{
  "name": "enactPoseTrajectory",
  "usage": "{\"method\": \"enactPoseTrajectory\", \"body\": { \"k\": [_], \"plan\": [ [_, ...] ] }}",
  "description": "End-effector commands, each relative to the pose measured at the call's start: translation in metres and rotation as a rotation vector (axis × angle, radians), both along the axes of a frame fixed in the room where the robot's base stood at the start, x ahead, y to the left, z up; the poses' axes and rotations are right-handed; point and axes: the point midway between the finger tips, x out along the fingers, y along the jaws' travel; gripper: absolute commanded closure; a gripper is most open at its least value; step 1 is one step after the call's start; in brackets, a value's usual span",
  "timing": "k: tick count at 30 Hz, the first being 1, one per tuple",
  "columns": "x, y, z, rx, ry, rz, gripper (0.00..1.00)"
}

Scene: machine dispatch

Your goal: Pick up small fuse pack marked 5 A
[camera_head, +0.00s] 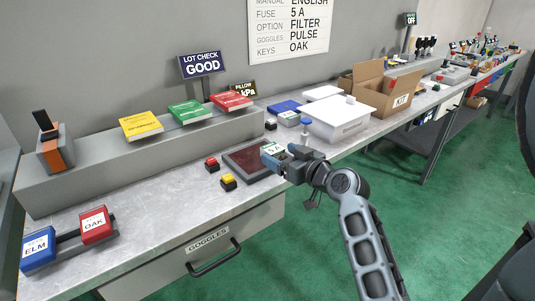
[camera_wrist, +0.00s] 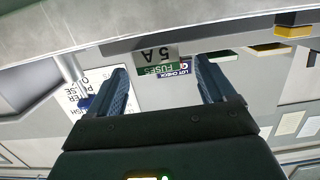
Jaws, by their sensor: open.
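The small fuse pack marked 5 A (camera_head: 269,148) has a white and green label and shows just off my gripper's tips, at the right end of a dark red panel on the bench. In the wrist view the pack (camera_wrist: 158,58) appears upside down, reading 5 A and FUSES, in the gap between the fingers. My gripper (camera_head: 282,157) is open, also in the wrist view (camera_wrist: 160,75), with a clear gap on each side of the pack. I cannot tell whether the pack is between the fingertips or just beyond them.
The dark red panel (camera_head: 243,160) lies beside a red button (camera_head: 211,163) and a yellow button (camera_head: 228,181). A white lidded box (camera_head: 338,120) and an open cardboard box (camera_head: 391,103) stand to the right. Coloured packs line a raised grey ledge (camera_head: 90,165) behind. A GOGGLES drawer (camera_head: 215,250) is below.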

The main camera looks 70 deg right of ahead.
Motion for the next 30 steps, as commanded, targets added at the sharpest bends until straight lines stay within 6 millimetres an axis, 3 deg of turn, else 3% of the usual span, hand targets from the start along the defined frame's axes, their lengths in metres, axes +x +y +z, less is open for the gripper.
{"method": "enactPoseTrajectory", "body": {
  "k": [15, 24, 30],
  "plan": [
    [0.052, -0.033, -0.006, 0.0, 0.0, 0.0, 0.17],
    [0.055, -0.035, -0.008, 0.0, 0.001, 0.001, 0.17],
    [0.055, -0.035, -0.008, 0.0, 0.001, 0.0, 0.36]
  ]
}}
